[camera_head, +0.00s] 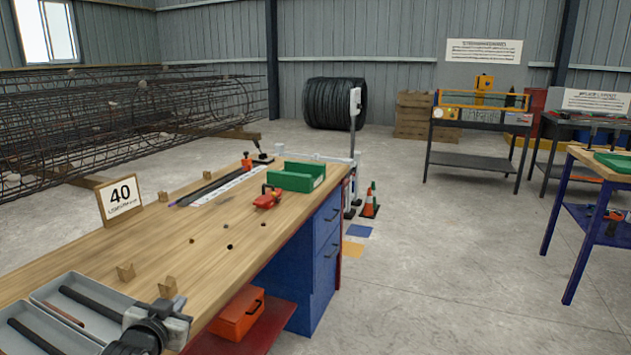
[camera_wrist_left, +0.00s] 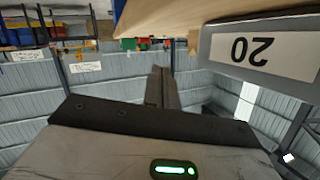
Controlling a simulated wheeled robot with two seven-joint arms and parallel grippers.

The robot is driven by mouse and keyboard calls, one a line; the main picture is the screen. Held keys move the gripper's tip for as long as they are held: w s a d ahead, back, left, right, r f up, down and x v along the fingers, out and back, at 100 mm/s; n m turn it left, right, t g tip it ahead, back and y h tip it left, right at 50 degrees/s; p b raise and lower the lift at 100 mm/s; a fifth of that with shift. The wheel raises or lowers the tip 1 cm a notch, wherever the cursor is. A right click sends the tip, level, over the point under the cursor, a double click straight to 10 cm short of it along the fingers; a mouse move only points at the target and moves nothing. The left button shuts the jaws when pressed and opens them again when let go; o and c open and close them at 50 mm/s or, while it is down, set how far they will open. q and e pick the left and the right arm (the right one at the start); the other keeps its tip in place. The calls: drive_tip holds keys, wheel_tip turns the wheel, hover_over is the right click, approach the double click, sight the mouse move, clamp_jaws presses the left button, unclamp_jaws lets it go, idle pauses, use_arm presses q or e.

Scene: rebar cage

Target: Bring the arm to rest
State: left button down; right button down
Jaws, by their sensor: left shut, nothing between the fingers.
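My left gripper (camera_head: 176,307) is low in the head view, at the front edge of the wooden workbench (camera_head: 205,258) and just right of the grey trays. Its fingers are shut with nothing between them. In the left wrist view the closed fingers (camera_wrist_left: 161,88) point away from the camera, with the bench's wooden edge above. A grey panel with a "20" label (camera_wrist_left: 260,50) is close by at upper right, apart from the fingertips. My right gripper is in neither view.
Grey trays (camera_head: 88,282) hold dark rods. A "40" sign (camera_head: 120,198), a red tool (camera_head: 268,198) and a green bin (camera_head: 297,177) are on the bench. An orange box (camera_head: 237,312) sits on the shelf below. Open floor (camera_head: 430,270) lies right of the bench.

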use_arm(q)
drive_tip(key=s+d+f+g+h+b, duration=0.2)
drive_tip(key=s+d+f, duration=0.6)
drive_tip(key=s+f, duration=0.4)
drive_tip(key=s+d+f+g, duration=0.1)
drive_tip(key=s+d, duration=0.2)
drive_tip(key=s, duration=0.6)
drive_tip(key=s+d+f+g+h+b, duration=0.1)
drive_tip(key=s+d+f, duration=0.1)
drive_tip(key=s, duration=0.7)
drive_tip(key=shift+s+d+n+h, duration=0.25)
drive_tip(key=shift+d+n+h, duration=0.05)
drive_tip(key=shift+d, duration=0.35)
